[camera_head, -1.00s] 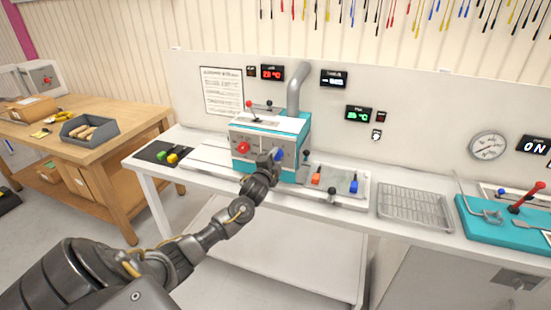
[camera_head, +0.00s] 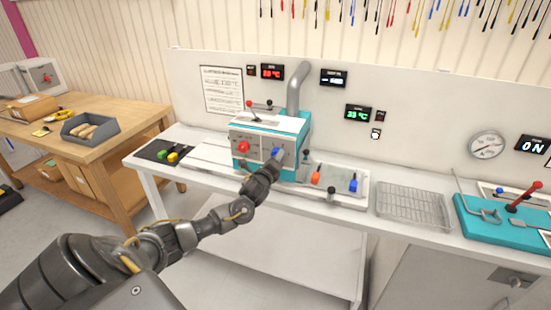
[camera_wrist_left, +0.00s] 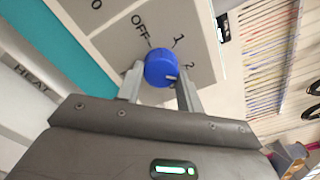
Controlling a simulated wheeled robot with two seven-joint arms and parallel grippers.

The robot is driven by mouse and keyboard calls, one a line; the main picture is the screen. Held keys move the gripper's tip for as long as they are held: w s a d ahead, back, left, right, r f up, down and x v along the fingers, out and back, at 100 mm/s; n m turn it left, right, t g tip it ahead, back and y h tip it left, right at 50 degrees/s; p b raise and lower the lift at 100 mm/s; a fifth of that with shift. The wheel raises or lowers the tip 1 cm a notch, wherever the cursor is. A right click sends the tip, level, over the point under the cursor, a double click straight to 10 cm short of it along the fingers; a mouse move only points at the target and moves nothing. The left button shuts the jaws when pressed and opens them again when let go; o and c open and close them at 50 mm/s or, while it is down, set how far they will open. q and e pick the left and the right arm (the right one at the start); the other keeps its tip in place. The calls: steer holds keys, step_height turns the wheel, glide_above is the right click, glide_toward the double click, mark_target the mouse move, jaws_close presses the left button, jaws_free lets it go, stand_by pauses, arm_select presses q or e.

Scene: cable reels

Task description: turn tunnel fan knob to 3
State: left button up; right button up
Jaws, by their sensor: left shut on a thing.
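The tunnel fan knob (camera_wrist_left: 162,68) is a round blue knob on the grey front panel of a teal and white machine (camera_head: 270,133). In the left wrist view the printed marks OFF, 1 and 2 show around it; a 3 is not visible. A small pale mark shows on the knob's lower right edge, but I cannot tell its setting for sure. My left gripper (camera_wrist_left: 160,84) is shut on the knob, one finger on each side. In the head view the knob (camera_head: 278,152) shows just above the gripper (camera_head: 273,160).
A red knob (camera_head: 243,147) sits left on the same panel. A grey pipe (camera_head: 297,85) rises behind the machine. Orange (camera_head: 316,178) and blue (camera_head: 353,185) handled items stand to its right, beside a wire rack (camera_head: 413,207). Green and yellow handles (camera_head: 173,157) lie left.

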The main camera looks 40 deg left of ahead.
arm_select(q)
steer(key=shift+a+m+p, duration=0.15)
steer(key=shift+m+p, duration=1)
steer(key=shift+m, duration=3.75)
steer(key=o, duration=1)
steer(key=shift+f, duration=0.1)
